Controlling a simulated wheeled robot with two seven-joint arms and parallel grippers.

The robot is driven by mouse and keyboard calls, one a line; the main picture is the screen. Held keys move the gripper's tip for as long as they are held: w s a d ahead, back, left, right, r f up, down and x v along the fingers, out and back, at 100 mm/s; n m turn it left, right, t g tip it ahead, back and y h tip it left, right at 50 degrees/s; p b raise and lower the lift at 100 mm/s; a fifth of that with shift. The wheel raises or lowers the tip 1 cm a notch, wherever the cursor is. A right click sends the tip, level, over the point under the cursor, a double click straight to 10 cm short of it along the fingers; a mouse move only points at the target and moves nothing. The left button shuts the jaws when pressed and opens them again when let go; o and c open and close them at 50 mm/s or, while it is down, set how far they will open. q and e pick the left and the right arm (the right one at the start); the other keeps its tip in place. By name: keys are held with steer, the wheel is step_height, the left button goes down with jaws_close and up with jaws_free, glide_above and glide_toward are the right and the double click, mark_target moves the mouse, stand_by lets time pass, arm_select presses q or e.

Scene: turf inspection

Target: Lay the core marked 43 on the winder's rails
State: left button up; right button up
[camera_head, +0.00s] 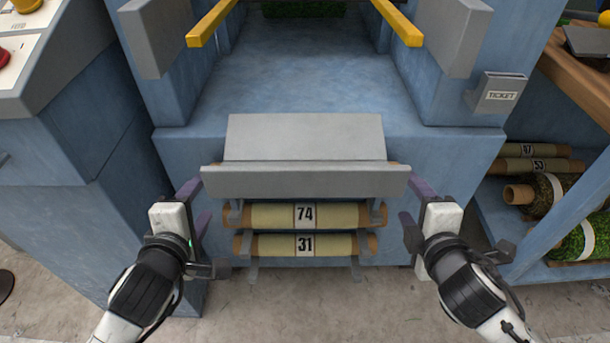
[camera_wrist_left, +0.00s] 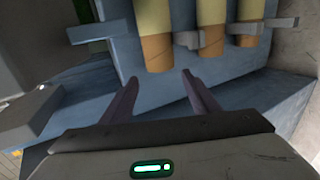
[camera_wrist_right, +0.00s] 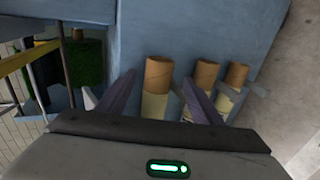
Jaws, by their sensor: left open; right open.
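No mark 43 is legible. Cores marked 74 (camera_head: 270,215) and 31 (camera_head: 275,246) lie one below the other in grey hooks on the blue front. A third core above them is mostly hidden under a grey sloped plate (camera_head: 305,180). Its mark is hidden, but its brown end shows in the left wrist view (camera_wrist_left: 158,53) and right wrist view (camera_wrist_right: 158,74). My left gripper (camera_head: 197,204) is open at the left end of this top core. My right gripper (camera_head: 413,205) is open at its right end. Each wrist view shows the core end between the fingers.
Two yellow bars (camera_head: 212,22) (camera_head: 398,22), possibly the winder's rails, reach forward above the blue recess. A ticket box (camera_head: 497,95) sticks out at right. A console stands at left.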

arm_select(q)
steer(key=x, duration=1)
steer(key=shift+w, duration=0.15)
arm_select(e)
steer(key=x, duration=1)
steer(key=shift+w+f, duration=0.1)
steer(key=shift+w, duration=0.05)
arm_select(q)
steer(key=c, duration=1)
arm_select(e)
steer(key=c, duration=1.2)
